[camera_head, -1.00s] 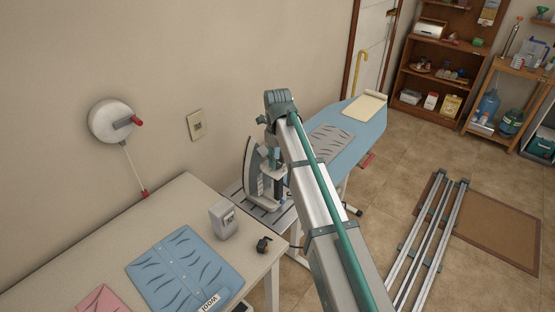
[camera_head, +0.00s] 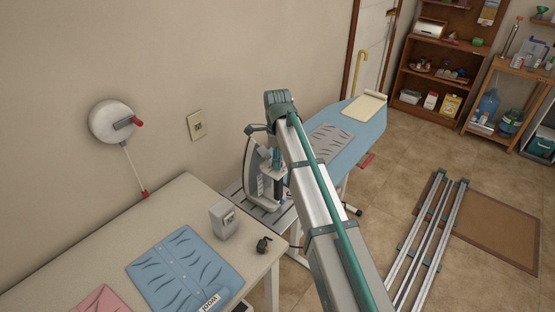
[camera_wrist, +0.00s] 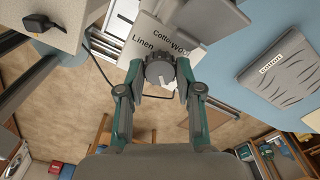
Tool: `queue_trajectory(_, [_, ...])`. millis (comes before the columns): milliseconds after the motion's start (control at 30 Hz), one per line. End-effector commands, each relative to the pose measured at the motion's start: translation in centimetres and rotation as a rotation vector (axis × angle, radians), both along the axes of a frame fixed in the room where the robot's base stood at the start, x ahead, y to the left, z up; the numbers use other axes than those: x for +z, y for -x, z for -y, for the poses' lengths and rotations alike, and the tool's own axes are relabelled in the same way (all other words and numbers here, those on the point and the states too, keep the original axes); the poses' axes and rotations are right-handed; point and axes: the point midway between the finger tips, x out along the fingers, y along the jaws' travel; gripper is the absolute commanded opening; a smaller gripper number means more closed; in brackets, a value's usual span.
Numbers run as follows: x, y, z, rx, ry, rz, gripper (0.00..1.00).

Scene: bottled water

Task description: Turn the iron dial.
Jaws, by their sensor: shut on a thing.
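The iron (camera_head: 252,180) stands upright on its heel on the slatted rest beside the ironing board, partly behind my arm in the head view. In the wrist view its dial (camera_wrist: 159,70) is a round grey knob below a pale plate marked "Linen", "Cotton" and "Wool". My gripper (camera_wrist: 158,80) has one finger on each side of the dial and is shut on it. Which mark the dial points to is too small to tell. In the head view my gripper is mostly hidden behind my wrist and arm.
The ironing board (camera_head: 365,128) with a grey folded cloth (camera_head: 331,142) lies behind and right of the iron. The white table (camera_head: 95,232) at front left holds a blue folded shirt (camera_head: 190,268), a grey box (camera_head: 223,219) and a small dark object (camera_head: 263,245).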

Motion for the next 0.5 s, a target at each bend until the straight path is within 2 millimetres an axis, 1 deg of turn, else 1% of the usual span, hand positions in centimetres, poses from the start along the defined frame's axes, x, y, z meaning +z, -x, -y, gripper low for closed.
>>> queue_trajectory(200, [0.03,-0.03,-0.07,0.125,-0.002,0.001,0.0])
queue_trajectory(500, [0.03,-0.03,-0.08,0.201,-0.002,0.001,0.0])
